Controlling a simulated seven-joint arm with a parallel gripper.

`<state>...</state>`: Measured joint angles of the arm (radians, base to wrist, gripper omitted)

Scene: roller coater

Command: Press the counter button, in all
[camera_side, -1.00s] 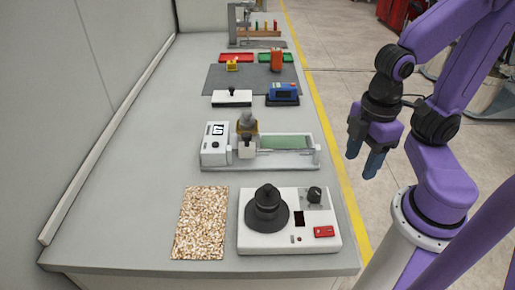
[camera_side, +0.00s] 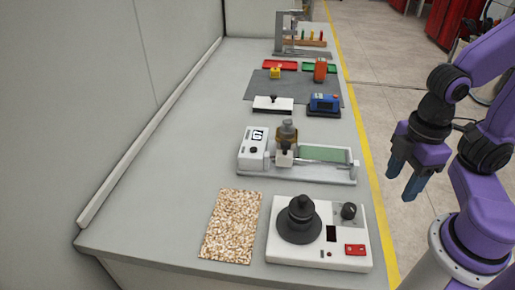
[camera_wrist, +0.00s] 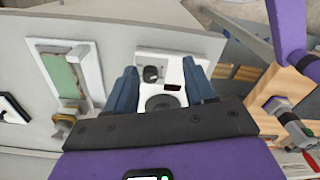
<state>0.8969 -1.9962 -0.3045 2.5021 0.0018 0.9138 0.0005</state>
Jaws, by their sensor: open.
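The counter is a white box (camera_side: 253,146) with a small display (camera_side: 258,134) and a round dark button (camera_side: 253,150) on its face. It sits at the left end of the roller coater, in the middle of the bench. The coater (camera_side: 325,154) has a green pad, which also shows at the left in the wrist view (camera_wrist: 62,76). The display's digits are too small to read surely. My gripper (camera_side: 407,190) is open and empty, off the right edge of the bench and apart from the counter. In the wrist view its two blue fingers (camera_wrist: 160,88) stand wide apart.
A white machine with a black knob (camera_side: 318,238) stands at the bench's near end, beside a speckled sheet (camera_side: 231,226). Behind the coater are a white block with a black handle (camera_side: 273,104), a blue device (camera_side: 324,104) and a dark mat (camera_side: 262,82).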

